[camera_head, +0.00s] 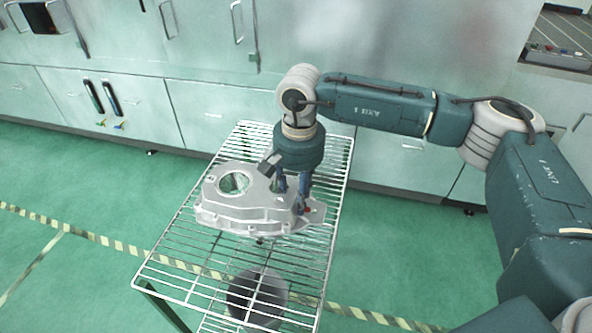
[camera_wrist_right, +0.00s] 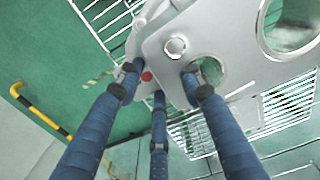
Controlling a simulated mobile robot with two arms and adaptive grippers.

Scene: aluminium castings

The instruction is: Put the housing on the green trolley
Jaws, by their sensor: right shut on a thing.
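The housing (camera_head: 245,212) is a pale grey casting with a large round opening. It is over the wire top of the trolley (camera_head: 312,268), which has a dark green leg at the front left. I cannot tell whether the housing touches the wires. My right gripper (camera_head: 291,200) points down and is shut on the right part of the housing. In the right wrist view its blue fingers (camera_wrist_right: 159,88) are at the flange of the housing (camera_wrist_right: 222,28), near a small hole and a red spot. My left gripper is not in view.
A dark round object (camera_head: 257,293) shows through the wires below the trolley top. Metal cabinets (camera_head: 235,110) stand along the back. A yellow-black bar (camera_wrist_right: 40,108) shows in the right wrist view.

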